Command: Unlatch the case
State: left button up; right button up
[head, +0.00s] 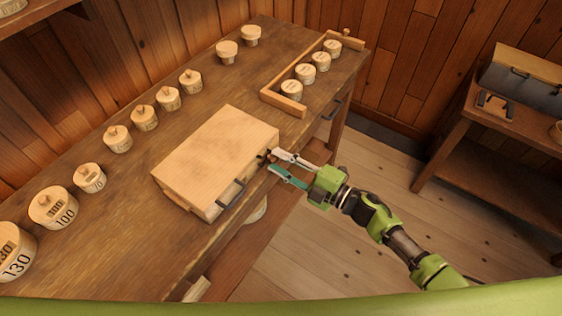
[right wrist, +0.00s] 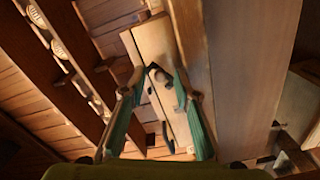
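The case (head: 215,150) is a closed pale wooden box lying on the workbench. A dark handle (head: 231,193) is on its front face. A small dark latch (head: 263,155) is near the right end of that face. My right gripper (head: 271,160) is just in front of the latch with its fingers apart. In the right wrist view, the case (right wrist: 153,38) shows its lid seam beyond my right gripper (right wrist: 157,74), and the handle (right wrist: 168,138) is lower down. Whether a finger touches the latch I cannot tell. My left gripper is not in view.
The workbench (head: 130,240) carries a row of numbered wooden spools (head: 117,139) behind and left of the case. A wooden tray (head: 281,101) with several small spools stands to the right at the back. A side table (head: 480,128) is at far right. The floor between is clear.

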jog(key=shift+s+d+f, duration=0.1)
jog(key=shift+s+d, duration=0.05)
jog(key=shift+d, duration=0.1)
jog(key=v, duration=1.1)
jog(key=shift+s, duration=0.15)
jog(key=shift+d, duration=0.15)
